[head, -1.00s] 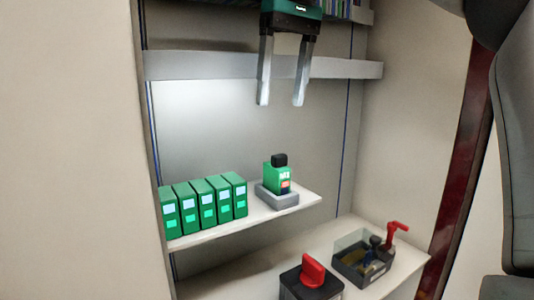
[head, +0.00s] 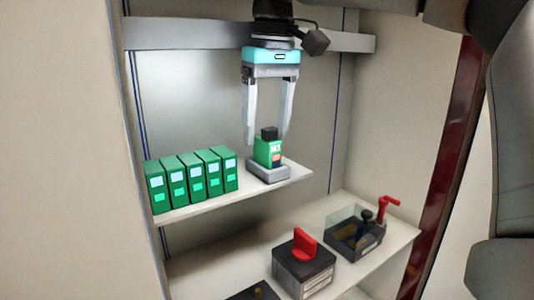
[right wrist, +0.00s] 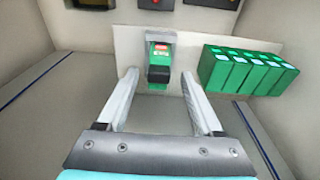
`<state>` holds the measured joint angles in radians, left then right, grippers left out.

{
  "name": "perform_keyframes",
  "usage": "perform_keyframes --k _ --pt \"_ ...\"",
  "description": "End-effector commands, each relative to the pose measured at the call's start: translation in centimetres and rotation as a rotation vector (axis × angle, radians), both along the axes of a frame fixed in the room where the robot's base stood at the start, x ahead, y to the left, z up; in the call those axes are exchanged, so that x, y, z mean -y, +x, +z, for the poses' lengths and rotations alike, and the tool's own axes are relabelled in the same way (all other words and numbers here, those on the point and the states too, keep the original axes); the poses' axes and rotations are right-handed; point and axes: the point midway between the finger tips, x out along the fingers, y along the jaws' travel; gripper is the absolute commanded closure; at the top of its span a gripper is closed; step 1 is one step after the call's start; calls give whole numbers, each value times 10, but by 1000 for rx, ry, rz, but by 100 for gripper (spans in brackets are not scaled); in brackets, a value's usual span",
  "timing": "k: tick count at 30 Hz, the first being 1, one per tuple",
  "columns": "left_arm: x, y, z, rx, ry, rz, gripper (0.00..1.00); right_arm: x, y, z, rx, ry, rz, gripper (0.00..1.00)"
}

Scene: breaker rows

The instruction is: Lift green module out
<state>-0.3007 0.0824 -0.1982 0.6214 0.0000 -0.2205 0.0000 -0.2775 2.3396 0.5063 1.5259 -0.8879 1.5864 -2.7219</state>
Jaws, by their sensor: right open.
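The green module (head: 267,152) stands upright in a grey base (head: 268,174) on the upper shelf. It has a black top, a white label and a red patch. My right gripper (head: 267,142) is open above the module, its fingers pointing down. In the head view its fingertips are around the height of the module's black top, one on each side. In the right wrist view the green module (right wrist: 160,62) shows beyond and between the open fingers (right wrist: 160,82), with nothing held. I cannot tell whether either finger touches it. My left gripper is not in view.
A row of several green modules (head: 190,180) stands left of the base on the same shelf (head: 215,203). The lower shelf (head: 240,262) carries a box with a red knob (head: 304,262) and a clear-sided box (head: 352,232) beside a red lever (head: 388,205). A grey rail (head: 185,34) crosses above.

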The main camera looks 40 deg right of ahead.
Motion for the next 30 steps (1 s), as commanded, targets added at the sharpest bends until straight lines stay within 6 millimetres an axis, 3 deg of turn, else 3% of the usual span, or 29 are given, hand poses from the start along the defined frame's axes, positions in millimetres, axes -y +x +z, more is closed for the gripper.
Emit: perform_keyframes --k 7,16,30 --pt "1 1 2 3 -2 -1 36 1 1 -32 -2 1 0 32" --pt "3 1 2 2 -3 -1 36 2 2 -36 0 1 0 34" --pt "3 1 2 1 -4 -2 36 2 2 -36 0 1 0 86"
